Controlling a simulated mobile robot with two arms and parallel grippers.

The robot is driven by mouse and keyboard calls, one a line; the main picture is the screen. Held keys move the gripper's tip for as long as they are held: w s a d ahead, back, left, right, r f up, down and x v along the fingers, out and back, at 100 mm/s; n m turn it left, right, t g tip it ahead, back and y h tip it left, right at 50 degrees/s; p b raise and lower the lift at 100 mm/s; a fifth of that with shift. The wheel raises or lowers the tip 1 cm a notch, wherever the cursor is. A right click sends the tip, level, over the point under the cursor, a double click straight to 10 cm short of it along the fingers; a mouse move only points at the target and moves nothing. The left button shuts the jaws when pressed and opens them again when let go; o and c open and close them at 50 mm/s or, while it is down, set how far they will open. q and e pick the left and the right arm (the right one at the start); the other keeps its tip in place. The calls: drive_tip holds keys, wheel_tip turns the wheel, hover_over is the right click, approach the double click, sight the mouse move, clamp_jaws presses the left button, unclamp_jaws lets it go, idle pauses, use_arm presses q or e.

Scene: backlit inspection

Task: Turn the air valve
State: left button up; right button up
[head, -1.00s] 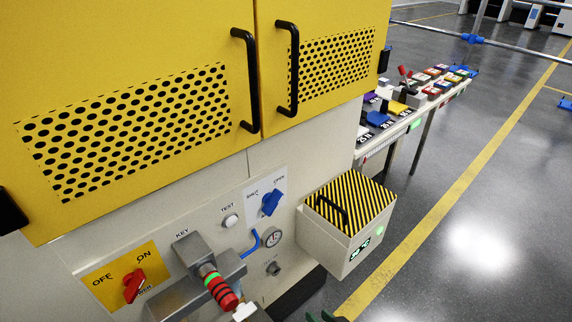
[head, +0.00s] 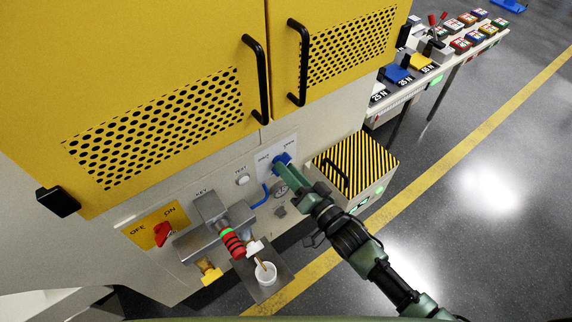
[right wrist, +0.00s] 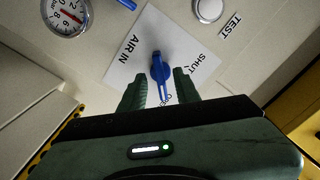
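The air valve is a blue handle (head: 283,159) on a white plate marked SHUT and OPEN, on the machine's front panel. In the right wrist view the blue handle (right wrist: 160,68) stands out from the plate (right wrist: 130,62), which also reads AIR IN. Its narrow end points toward the OPEN mark. My right gripper (head: 285,166) is at the valve and partly covers it in the head view. In the right wrist view my right gripper (right wrist: 160,78) is open, with one finger on each side of the handle and gaps showing. My left gripper is not in view.
A pressure gauge (right wrist: 66,14) and a TEST button (right wrist: 208,9) flank the plate. A red ON/OFF switch (head: 162,234), a red-banded part (head: 233,243) and a white cup (head: 266,271) are to the left. A striped-lid box (head: 368,158) juts out at right.

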drive_tip(key=shift+w+a, duration=0.35)
drive_tip(key=shift+w, duration=0.1)
clamp_jaws()
